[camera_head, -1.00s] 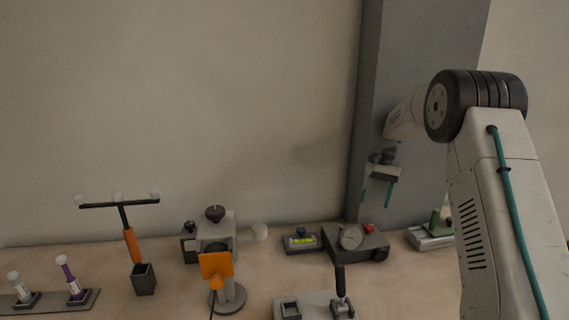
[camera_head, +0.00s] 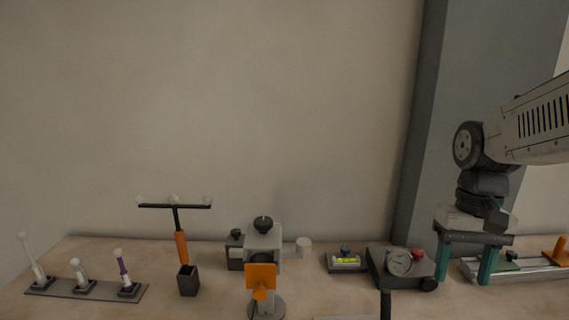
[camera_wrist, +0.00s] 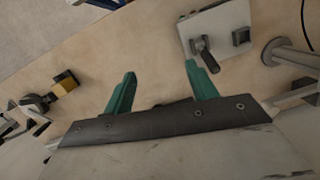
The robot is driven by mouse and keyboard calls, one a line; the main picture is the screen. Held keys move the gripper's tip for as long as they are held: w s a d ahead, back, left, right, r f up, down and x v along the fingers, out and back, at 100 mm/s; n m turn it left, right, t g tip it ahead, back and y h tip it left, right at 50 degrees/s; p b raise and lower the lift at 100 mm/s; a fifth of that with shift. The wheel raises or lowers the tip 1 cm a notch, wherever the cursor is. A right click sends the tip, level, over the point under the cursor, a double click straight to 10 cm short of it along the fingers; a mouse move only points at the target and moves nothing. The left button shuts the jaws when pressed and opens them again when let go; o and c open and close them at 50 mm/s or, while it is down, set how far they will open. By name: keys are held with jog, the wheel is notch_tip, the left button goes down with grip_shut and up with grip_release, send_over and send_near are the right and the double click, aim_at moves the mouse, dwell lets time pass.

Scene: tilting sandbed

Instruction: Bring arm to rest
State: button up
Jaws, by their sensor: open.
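My gripper (camera_head: 466,264) hangs at the right in the head view, its two green fingers pointing down and spread apart. It is open, with nothing between the fingers. It appears in front of the right end of the table, beside the dark gauge box (camera_head: 392,268). In the wrist view my gripper (camera_wrist: 158,85) also shows open, with bare wooden table (camera_wrist: 150,55) beyond the fingertips. A pale plate with a black lever (camera_wrist: 218,38) lies past the right finger.
A rack of several capped tubes (camera_head: 84,289), a T-shaped tool with an orange handle (camera_head: 181,246), a grey stand with an orange plate (camera_head: 262,279) and a level (camera_head: 345,261) stand along the table. A metal rail (camera_head: 535,271) lies at the far right. A grey column (camera_head: 470,110) rises behind.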

jog(key=s+a+r+n+t, duration=0.1)
jog(key=s+a+n+t, duration=0.1)
jog(key=s, duration=1)
jog(key=shift+s+a+r+t+h, duration=0.3)
jog(key=shift+s+a+r+t, duration=0.1)
jog(key=shift+a+t, duration=0.4)
